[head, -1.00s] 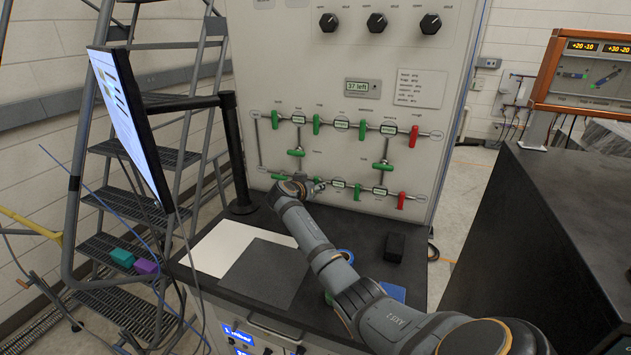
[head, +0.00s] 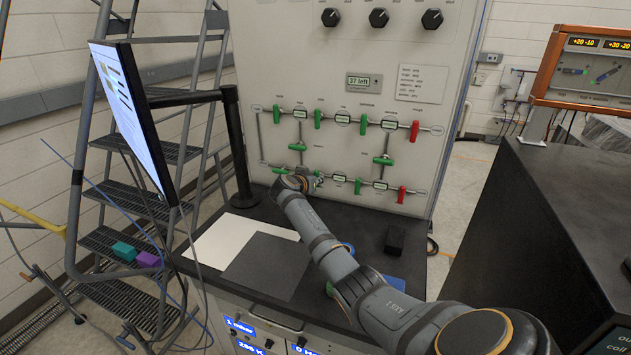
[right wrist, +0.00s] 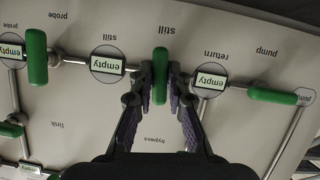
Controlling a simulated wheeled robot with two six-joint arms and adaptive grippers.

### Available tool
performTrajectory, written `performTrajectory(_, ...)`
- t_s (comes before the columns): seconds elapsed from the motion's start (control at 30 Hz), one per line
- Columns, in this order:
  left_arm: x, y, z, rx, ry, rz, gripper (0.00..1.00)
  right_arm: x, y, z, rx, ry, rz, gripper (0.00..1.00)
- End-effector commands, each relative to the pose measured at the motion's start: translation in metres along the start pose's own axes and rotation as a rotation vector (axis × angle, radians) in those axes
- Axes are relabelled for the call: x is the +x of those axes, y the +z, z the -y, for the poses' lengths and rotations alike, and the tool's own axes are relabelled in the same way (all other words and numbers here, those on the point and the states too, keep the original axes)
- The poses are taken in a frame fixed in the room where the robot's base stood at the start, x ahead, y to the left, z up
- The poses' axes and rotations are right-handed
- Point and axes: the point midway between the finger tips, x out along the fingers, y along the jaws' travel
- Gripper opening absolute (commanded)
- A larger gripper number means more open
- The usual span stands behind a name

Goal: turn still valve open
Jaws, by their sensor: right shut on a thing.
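The valve panel (head: 340,100) stands upright behind the bench. My right gripper (head: 318,183) reaches its lower pipe row in the head view, where the wrist hides the handle. The right wrist view is upside down. There my right gripper (right wrist: 160,90) is shut on the green still valve handle (right wrist: 160,72), with one finger on each side. The handle lies across the pipe, beside a "still" label. A display reading "empty" (right wrist: 108,65) sits to its left and another (right wrist: 210,80) to its right. My left gripper is not in view.
Neighbouring green handles (right wrist: 37,57) and (right wrist: 270,95) flank the held one. A red handle (head: 402,194) ends the lower row. The bench carries a dark mat (head: 265,265), white sheet (head: 225,240) and black block (head: 395,239). A monitor (head: 130,110) stands left.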

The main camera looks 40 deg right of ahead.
Motion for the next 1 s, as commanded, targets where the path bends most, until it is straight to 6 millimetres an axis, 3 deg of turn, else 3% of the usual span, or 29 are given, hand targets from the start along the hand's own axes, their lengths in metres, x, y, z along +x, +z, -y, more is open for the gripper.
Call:
performTrajectory(0.37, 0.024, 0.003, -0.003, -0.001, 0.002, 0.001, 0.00, 0.001, 0.003, 0.003, -0.158, 0.064, -0.001, 0.00)
performTrajectory(1.0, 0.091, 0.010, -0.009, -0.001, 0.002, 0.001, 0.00, 0.002, 0.005, 0.006, -0.716, 0.296, -0.003, 0.00)
